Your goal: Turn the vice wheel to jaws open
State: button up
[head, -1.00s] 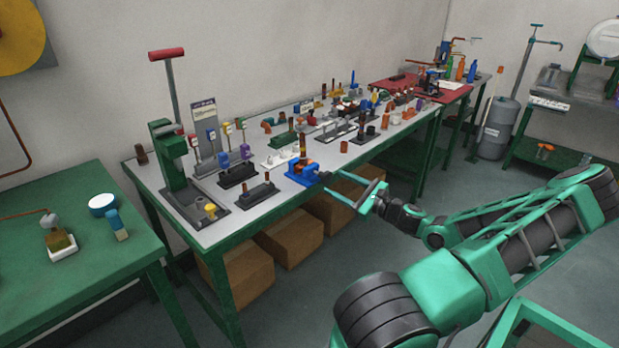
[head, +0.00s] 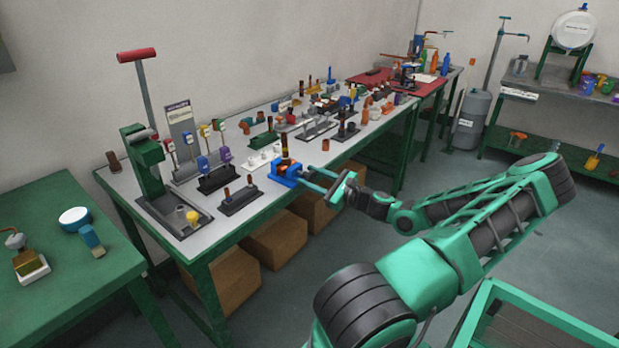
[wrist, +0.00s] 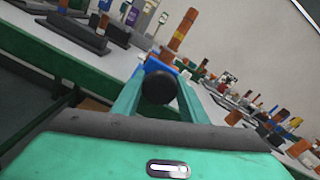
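The blue vice (head: 284,175) sits at the front edge of the long workbench, with a brown-orange upright cylinder (head: 285,148) at it. In the wrist view the dark round vice wheel (wrist: 158,88) faces the camera, with part of the blue vice (wrist: 158,66) behind it. My gripper (head: 306,176) reaches the vice from the right. Its two green fingers are spread, one on each side of the wheel (wrist: 159,84). I cannot tell whether they touch it. The jaw gap is hidden.
Black stands (head: 240,197) and a white holder (head: 262,159) stand near the vice. A green press (head: 150,165) with a red-handled lever is at the bench's left end. Many small parts crowd the bench behind. Cardboard boxes (head: 275,243) lie below. A green table (head: 70,262) is at left.

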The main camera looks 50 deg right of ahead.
jog(key=shift+r, duration=0.15)
jog(key=shift+n, duration=0.4)
jog(key=n, duration=0.5)
jog(key=shift+a+n, duration=0.15)
jog(key=shift+n, duration=0.15)
jog(key=n, duration=0.3)
jog(key=shift+a+n, duration=0.1)
jog(key=shift+n, duration=0.2)
jog(key=shift+f+n, duration=0.25)
jog(key=shift+n, duration=1.35)
jog(key=shift+c, duration=0.2)
jog(key=shift+s+a+f, duration=0.1)
jog(key=o, duration=1)
jog(key=shift+o, duration=0.2)
